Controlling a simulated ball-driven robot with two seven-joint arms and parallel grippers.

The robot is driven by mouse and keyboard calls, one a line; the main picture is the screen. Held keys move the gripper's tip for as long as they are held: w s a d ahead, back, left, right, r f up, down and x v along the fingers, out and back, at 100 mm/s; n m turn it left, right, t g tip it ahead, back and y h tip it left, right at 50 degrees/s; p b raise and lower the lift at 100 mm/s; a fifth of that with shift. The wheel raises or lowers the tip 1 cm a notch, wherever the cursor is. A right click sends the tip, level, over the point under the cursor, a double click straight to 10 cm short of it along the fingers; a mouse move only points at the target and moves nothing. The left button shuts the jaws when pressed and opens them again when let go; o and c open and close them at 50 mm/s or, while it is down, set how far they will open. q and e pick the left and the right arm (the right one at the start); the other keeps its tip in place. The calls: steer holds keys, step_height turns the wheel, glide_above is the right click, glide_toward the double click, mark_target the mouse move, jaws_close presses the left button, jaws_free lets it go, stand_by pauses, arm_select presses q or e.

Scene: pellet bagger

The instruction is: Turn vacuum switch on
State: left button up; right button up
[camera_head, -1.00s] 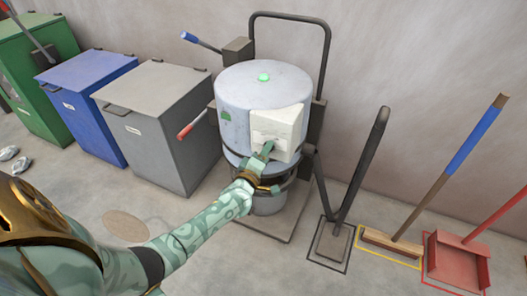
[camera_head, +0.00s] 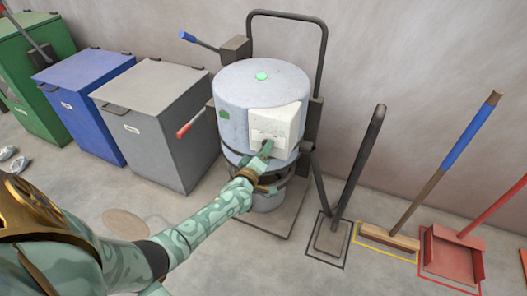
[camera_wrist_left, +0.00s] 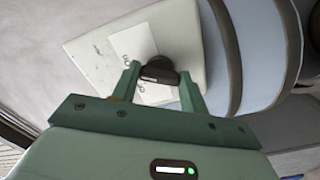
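The vacuum (camera_head: 240,112) is a grey drum with a lit green light (camera_head: 261,76) on top and a white switch panel (camera_head: 276,122) on its front. In the left wrist view, the vacuum switch (camera_wrist_left: 158,72) is a black knob on the white panel (camera_wrist_left: 178,38), with a small lettered label beside it. My left gripper (camera_head: 268,148) is at the panel. In the left wrist view, my left gripper (camera_wrist_left: 159,80) has one finger on each side of the knob, with little or no gap. In the head view, the hand hides the knob. My right gripper is not in view.
Grey (camera_head: 158,84), blue (camera_head: 85,72) and green (camera_head: 32,45) bins stand to the left. A red-gripped lever (camera_head: 190,128) sticks out left of the drum. A broom (camera_head: 388,238) and red dustpan (camera_head: 452,256) stand to the right. The front floor is clear.

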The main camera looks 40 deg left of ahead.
arm_select(q)
steer(key=o, duration=0.4)
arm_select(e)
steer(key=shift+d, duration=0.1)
arm_select(q)
steer(key=p+v, duration=0.5)
steer(key=v, duration=1.1)
steer(key=shift+s+f+p, duration=0.1)
steer(key=shift+s+p, duration=0.15)
steer(key=shift+p, duration=0.1)
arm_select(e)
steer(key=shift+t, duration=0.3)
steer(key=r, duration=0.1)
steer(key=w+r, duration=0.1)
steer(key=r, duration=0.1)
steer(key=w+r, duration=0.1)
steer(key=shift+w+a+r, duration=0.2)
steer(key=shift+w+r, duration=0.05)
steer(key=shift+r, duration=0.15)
